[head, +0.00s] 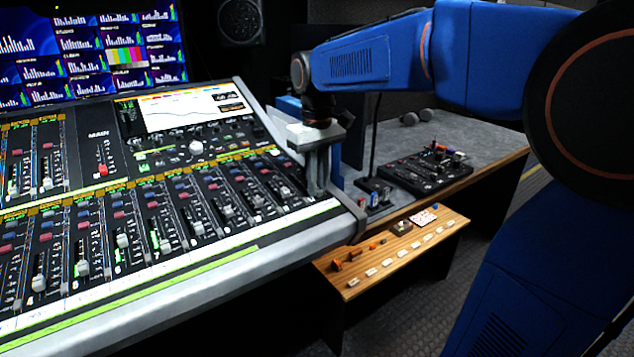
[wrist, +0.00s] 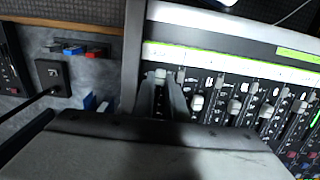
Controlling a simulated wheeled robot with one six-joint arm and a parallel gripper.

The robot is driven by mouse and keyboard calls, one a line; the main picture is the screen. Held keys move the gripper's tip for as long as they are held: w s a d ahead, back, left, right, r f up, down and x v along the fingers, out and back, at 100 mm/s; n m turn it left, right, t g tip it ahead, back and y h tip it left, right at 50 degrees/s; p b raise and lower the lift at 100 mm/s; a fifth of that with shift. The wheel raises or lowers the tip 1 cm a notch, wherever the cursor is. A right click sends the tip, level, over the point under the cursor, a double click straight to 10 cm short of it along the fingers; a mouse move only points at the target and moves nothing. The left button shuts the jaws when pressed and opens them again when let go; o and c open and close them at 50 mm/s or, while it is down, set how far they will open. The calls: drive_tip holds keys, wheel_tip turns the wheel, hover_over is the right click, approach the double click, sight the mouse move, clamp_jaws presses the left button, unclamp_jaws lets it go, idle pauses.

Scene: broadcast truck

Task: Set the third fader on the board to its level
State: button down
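The mixing board (head: 170,285) fills the left of the head view, with a front row of faders at differing heights. Fader caps show at the near left (head: 39,283), near the middle (head: 122,240) and at the right (head: 285,191). My gripper (head: 318,188) points down over the board's right end. In the wrist view its fingers (wrist: 161,98) are apart with a dark gap between them. A light fader cap (wrist: 160,73) shows at the gap near the fingertips; contact is unclear. More caps (wrist: 197,103) stand to its right.
A wall of screens (head: 90,55) stands behind the board. A grey desk (head: 470,125) with a black control panel (head: 425,172) lies to the right. A low wooden shelf (head: 440,222) with small parts is below it. A cable and small switches lie near the board's edge.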

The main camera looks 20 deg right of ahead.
drive_tip(key=shift+w+a+r, duration=0.15)
drive_tip(key=shift+w+a, duration=0.05)
drive_tip(key=shift+w, duration=0.65)
drive_tip(key=c, duration=2)
unclamp_jaws()
drive_tip(key=shift+c, duration=0.2)
wheel_tip(320, 180, up, 17)
drive_tip(key=shift+r, duration=0.2)
